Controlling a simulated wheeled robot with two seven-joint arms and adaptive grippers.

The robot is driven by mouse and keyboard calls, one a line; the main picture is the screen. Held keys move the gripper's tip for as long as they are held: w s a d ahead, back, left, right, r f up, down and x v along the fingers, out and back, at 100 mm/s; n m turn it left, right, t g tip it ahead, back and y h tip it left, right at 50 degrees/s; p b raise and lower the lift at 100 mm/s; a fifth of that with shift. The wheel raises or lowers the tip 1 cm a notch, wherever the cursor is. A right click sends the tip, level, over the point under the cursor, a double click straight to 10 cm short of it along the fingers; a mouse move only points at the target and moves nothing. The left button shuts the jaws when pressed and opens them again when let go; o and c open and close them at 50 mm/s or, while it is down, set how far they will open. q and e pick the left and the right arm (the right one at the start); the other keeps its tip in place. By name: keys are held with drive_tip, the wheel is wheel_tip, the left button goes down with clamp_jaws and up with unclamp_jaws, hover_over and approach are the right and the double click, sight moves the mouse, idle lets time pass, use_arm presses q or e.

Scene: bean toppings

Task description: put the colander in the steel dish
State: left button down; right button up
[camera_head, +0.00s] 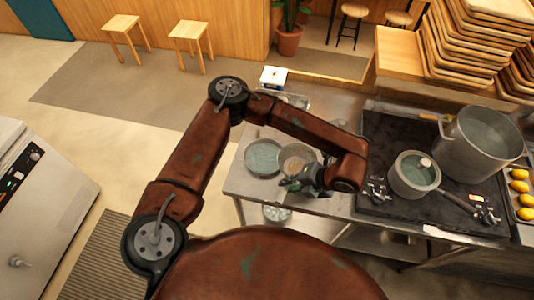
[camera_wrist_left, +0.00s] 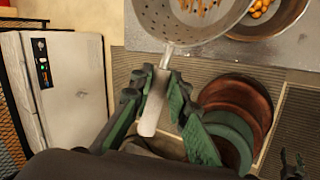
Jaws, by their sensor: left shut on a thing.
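The colander is a perforated metal bowl with a long flat handle; it shows in the head view (camera_head: 297,157) and at the top of the left wrist view (camera_wrist_left: 163,22). Some brown pieces show inside it. My left gripper (camera_head: 303,184) is shut on its handle, which lies between the fingers in the left wrist view (camera_wrist_left: 158,95). A round steel dish (camera_head: 263,157) with a greyish inside is on the counter just left of the colander. I cannot tell how high the colander is above the counter. A dark shape, likely my right gripper (camera_wrist_left: 291,163), shows at the lower right.
A bowl with orange beans (camera_wrist_left: 290,25) is beside the colander in the wrist view. To the right are a dark stove top (camera_head: 385,135), a saucepan (camera_head: 412,187), a large pot (camera_head: 465,148) and a tray of lemons (camera_head: 526,228). Stacked trays (camera_head: 455,60) stand behind.

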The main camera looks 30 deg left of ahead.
use_arm(q)
drive_tip(key=s+a+r+m+t+p, duration=0.1)
drive_tip(key=s+a+r+m+p, duration=0.15)
drive_tip(key=s+a, duration=0.45)
drive_tip(key=shift+w+a+f+p, duration=0.6)
drive_tip(key=shift+w+a+f, duration=0.8)
drive_tip(key=shift+w+f, duration=0.85)
drive_tip(key=shift+w+a+f+p, duration=0.55)
drive_tip(key=shift+w+a+f, duration=0.9)
drive_tip(key=shift+w+f, duration=0.8)
drive_tip(key=shift+w+a+f+p, duration=0.6)
drive_tip(key=shift+w+a+f, duration=0.8)
drive_tip(key=shift+w+f, duration=0.85)
drive_tip(key=c, duration=1.8)
unclamp_jaws()
drive_tip(key=shift+s+f, duration=0.2)
drive_tip(key=shift+s, duration=0.1)
drive_tip(key=shift+c, duration=0.2)
drive_tip(key=shift+r, duration=0.1)
drive_tip(key=b+v, duration=0.2)
drive_tip(key=v, duration=1)
drive_tip(key=shift+s+a+r, duration=0.2)
drive_tip(key=shift+s+r, duration=0.05)
drive_tip(key=shift+r, duration=0.05)
